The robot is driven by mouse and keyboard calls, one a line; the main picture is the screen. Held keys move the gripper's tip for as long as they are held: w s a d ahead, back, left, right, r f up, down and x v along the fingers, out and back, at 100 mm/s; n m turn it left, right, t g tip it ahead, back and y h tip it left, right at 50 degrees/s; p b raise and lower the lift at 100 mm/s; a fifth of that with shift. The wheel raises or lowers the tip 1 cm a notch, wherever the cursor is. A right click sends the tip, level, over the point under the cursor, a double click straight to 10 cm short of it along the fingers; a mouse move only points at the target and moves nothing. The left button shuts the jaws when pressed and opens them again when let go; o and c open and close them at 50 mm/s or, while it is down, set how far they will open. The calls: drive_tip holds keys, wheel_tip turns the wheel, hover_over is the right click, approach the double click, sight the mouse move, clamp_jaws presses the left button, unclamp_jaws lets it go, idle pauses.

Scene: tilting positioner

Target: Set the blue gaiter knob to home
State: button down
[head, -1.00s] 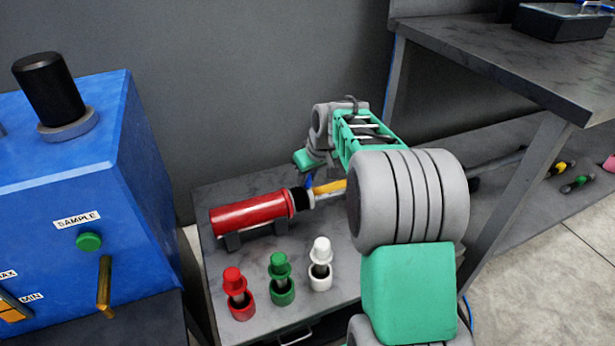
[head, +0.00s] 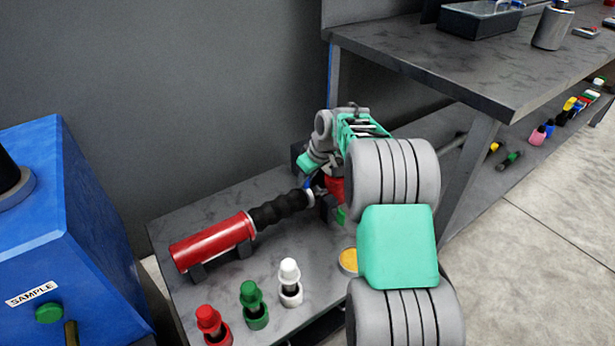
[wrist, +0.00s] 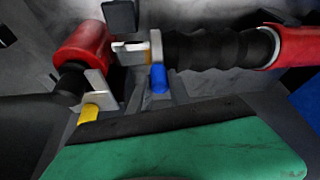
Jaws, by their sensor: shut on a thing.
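A red cylinder (head: 212,242) lies in a cradle on the low bench, with a stretched black gaiter (head: 278,210) at its right end. The gaiter also shows in the wrist view (wrist: 215,50). Its free end meets a pale plate (wrist: 155,46) with the blue knob (wrist: 158,79) below it. A bit of blue also shows in the head view (head: 306,182). My gripper (wrist: 156,92) is shut on the blue knob; the fingertips are dark and partly unclear. A second red cylinder (wrist: 82,48), with a short black gaiter and a yellow knob (wrist: 89,113), stands opposite.
Red, green (head: 252,303) and white (head: 290,282) capped posts stand at the bench front. A blue box (head: 60,230) is at left. A higher table (head: 450,70) with a dark tray (head: 480,18) is at right. My arm hides the bench's right part.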

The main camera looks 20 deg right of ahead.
drive_tip(key=shift+w+d+p, duration=0.25)
drive_tip(key=shift+d+p, duration=0.05)
drive_tip(key=shift+d, duration=0.85)
drive_tip(key=shift+w+d+p, duration=0.25)
drive_tip(key=shift+d+p, duration=0.05)
drive_tip(key=shift+d, duration=0.85)
